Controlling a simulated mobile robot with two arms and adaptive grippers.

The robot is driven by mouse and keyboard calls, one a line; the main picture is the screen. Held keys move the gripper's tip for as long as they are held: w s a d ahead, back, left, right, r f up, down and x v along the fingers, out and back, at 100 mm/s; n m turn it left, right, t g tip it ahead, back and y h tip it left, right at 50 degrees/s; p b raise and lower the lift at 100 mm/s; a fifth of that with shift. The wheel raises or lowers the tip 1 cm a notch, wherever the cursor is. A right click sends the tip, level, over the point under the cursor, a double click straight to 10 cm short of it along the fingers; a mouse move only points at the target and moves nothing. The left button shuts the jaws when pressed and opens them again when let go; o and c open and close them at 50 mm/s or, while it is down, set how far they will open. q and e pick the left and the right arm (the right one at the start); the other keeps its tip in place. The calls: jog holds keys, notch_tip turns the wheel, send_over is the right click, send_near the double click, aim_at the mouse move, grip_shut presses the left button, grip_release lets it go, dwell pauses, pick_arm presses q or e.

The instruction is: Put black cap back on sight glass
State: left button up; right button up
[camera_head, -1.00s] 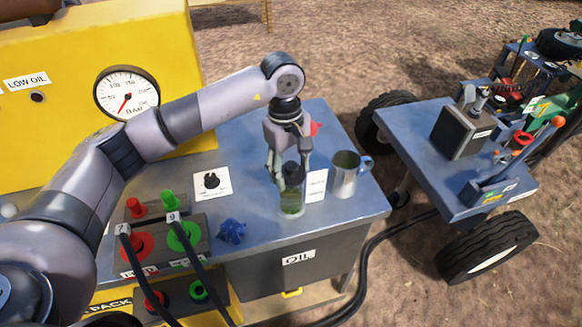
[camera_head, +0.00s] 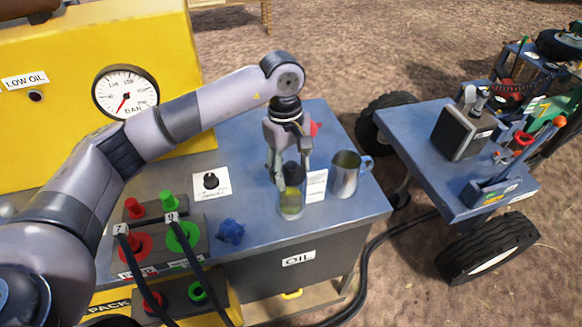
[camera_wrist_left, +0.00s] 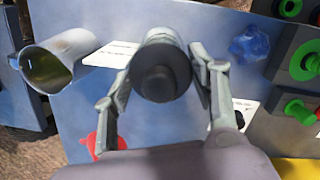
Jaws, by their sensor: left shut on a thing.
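The black cap (camera_head: 292,171) sits at the top of the sight glass (camera_head: 290,203), a clear upright cylinder with yellow-green liquid on the blue cabinet top. My left gripper (camera_head: 290,172) points down over it, its fingers shut on the cap from both sides. In the left wrist view the black cap (camera_wrist_left: 160,82) lies between the two fingers, with the glass rim (camera_wrist_left: 160,38) showing just behind it. Whether the cap is fully seated cannot be told. My right gripper is not in view.
A metal mug (camera_head: 345,174) stands right of the glass, with a white label card (camera_head: 316,185) between. A blue knob-like piece (camera_head: 231,231) lies to the left. A red item (camera_head: 315,128) is behind my gripper. Green and red hose fittings (camera_head: 160,238) stand at the left.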

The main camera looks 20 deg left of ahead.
pick_arm(q)
jog(key=o, duration=1.2)
jog(key=shift+o, duration=0.5)
jog(key=o, duration=0.3)
jog(key=shift+o, duration=0.2)
jog(key=shift+r, duration=0.1)
jog(key=shift+r+p, duration=1.35)
jog(key=shift+r, duration=2.1)
jog(key=shift+f, duration=0.1)
